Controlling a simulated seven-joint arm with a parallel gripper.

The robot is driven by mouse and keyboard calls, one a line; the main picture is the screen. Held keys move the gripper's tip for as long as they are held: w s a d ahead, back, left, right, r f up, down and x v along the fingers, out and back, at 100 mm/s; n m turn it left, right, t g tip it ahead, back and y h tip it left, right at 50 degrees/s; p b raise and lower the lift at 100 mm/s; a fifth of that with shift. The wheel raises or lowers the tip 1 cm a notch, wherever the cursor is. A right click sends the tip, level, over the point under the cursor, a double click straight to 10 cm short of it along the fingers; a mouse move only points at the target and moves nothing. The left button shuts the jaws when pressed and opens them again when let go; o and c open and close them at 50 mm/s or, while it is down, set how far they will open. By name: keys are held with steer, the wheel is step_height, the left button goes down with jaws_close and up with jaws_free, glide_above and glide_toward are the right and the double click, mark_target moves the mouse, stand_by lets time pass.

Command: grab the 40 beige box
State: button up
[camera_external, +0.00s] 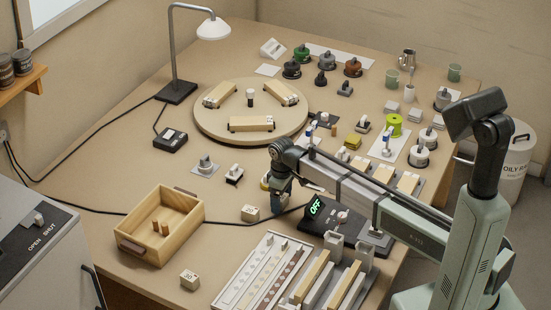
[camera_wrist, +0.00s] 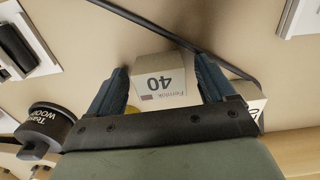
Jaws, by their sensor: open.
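In the external view my gripper (camera_external: 279,205) is low over the middle of the table, and the 40 box cannot be made out for certain there.
Another beige box (camera_wrist: 250,94) is beside the right finger. A black round labelled object (camera_wrist: 45,127) is at left. A dark cable (camera_wrist: 150,18) runs past the 40 box. An open wooden tray (camera_external: 190,235) and display reading OFF (camera_external: 316,207) stand nearby.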

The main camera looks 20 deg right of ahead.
steer(key=c, duration=1.1)
